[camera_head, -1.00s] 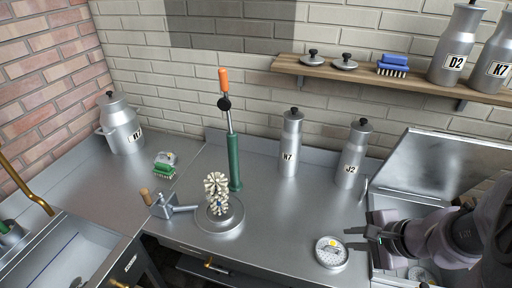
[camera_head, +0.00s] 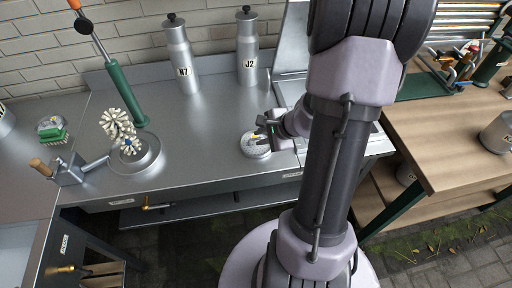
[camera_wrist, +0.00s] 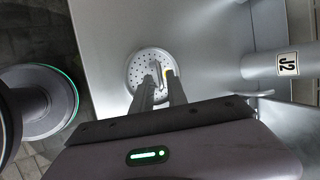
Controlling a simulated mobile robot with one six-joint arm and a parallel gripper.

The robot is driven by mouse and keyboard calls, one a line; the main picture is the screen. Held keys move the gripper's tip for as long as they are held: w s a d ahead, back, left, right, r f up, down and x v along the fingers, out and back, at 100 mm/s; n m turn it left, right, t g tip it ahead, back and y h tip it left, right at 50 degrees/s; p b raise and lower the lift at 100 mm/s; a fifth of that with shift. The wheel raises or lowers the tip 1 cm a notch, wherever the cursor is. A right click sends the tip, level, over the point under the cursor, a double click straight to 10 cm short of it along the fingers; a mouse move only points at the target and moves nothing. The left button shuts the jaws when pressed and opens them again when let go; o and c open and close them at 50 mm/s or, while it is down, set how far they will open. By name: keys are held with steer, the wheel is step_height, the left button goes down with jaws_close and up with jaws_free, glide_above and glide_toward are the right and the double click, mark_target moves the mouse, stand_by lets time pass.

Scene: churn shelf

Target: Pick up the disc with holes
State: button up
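The disc with holes (camera_head: 256,144) is a pale round plate lying on the steel counter (camera_head: 205,140), near its front edge. The fingers hide part of the disc; contact cannot be told.
A green pump (camera_head: 124,95), a round base with brushes (camera_head: 138,158) and a metal block (camera_head: 68,170) are to the left. A wooden table (camera_head: 440,125) stands right. Counter around the disc is mostly clear.

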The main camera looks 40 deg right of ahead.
mark_target(248, 147)
steer(key=shift+x, duration=1.25)
steer(key=shift+r, duration=0.1)
jaws_close()
steer(key=shift+s, duration=0.1)
